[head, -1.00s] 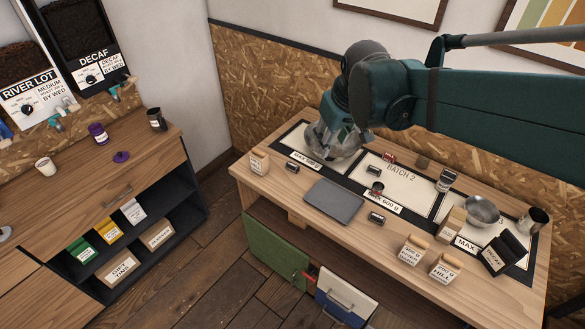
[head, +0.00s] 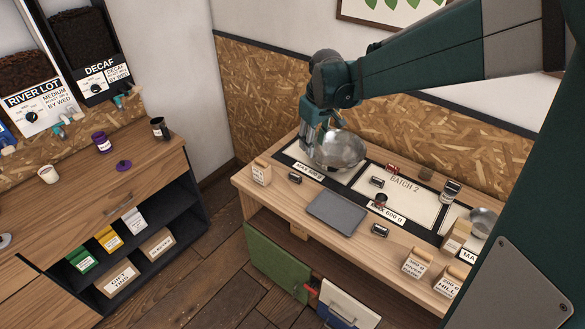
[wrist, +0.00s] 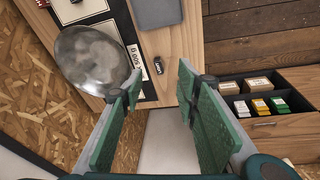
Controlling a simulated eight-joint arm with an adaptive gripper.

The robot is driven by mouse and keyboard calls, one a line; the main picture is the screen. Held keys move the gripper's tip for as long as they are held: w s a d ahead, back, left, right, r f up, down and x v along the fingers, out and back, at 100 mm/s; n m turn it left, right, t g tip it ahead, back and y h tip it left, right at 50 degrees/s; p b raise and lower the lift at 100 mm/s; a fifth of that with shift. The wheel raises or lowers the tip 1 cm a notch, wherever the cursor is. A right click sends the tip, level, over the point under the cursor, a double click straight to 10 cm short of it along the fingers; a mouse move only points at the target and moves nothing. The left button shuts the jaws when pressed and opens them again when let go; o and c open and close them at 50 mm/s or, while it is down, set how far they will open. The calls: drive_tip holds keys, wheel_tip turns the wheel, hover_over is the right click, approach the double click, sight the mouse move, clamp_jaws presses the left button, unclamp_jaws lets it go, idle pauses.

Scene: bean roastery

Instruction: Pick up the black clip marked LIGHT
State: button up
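Several small black clips with pale labels lie on the wooden workbench (head: 268,202). One clip (head: 294,178) lies by the left "MAX 600 g" strip; it also shows in the wrist view (wrist: 158,66). Others are on the Batch 2 card (head: 376,182), by the middle strip and near the front edge (head: 380,230). Their lettering is too small to read surely, so I cannot tell which says LIGHT. My gripper (head: 322,127) is above the bench's back left, by the metal bowl. In the wrist view its green fingers (wrist: 157,92) are wide apart and empty.
The metal bowl (head: 338,150) sits on the left card, just behind the clip. A wooden block (head: 261,172) stands left of the clip, and a grey tray (head: 337,208) lies to its right. A red clip (head: 392,168) lies behind the Batch 2 card's clip.

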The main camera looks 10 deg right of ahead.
drive_tip(key=w+a+f+n+g, duration=0.1)
drive_tip(key=w+a+f+n, duration=0.1)
drive_tip(key=w+f, duration=0.65)
drive_tip(key=n+g+b, duration=0.1)
hover_over(295, 175)
drive_tip(key=f, duration=1.1)
drive_tip(key=shift+s+d+f, duration=0.1)
drive_tip(key=shift+s+f, duration=0.2)
drive_tip(key=shift+f, duration=0.25)
drive_tip(key=shift+w+f, duration=0.1)
drive_tip(key=shift+f, duration=1.2)
drive_tip(key=shift+f, duration=0.1)
drive_tip(key=shift+w+f, duration=0.1)
drive_tip(key=shift+f, duration=2.4)
drive_tip(key=shift+c, duration=0.6)
